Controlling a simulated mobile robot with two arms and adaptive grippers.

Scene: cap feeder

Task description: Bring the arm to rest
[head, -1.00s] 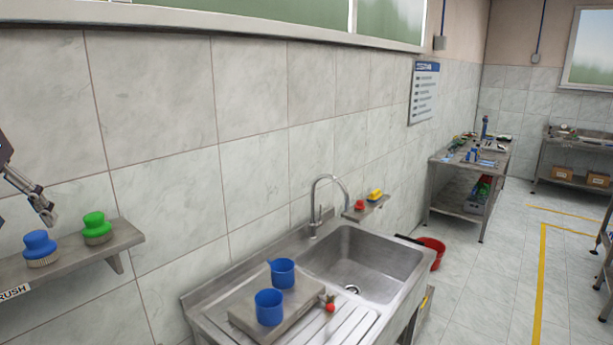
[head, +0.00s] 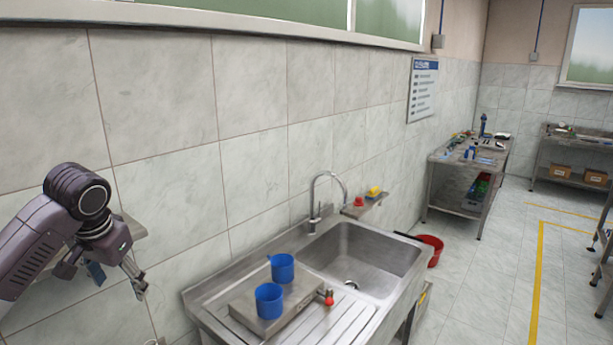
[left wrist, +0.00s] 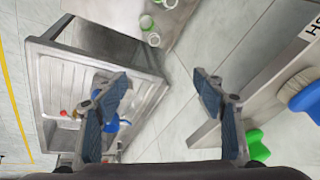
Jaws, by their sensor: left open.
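My left gripper (head: 138,284) hangs at the lower left of the head view, in front of the wall and left of the sink, holding nothing. My right gripper is in neither view now.
A steel sink (head: 372,246) carries two blue cups (head: 269,305) on a raised plate. The wall shelf (head: 131,227) is mostly hidden behind my arm. The left wrist view shows blue (left wrist: 306,98) and green (left wrist: 257,147) brushes at right. Tiled floor is open at right.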

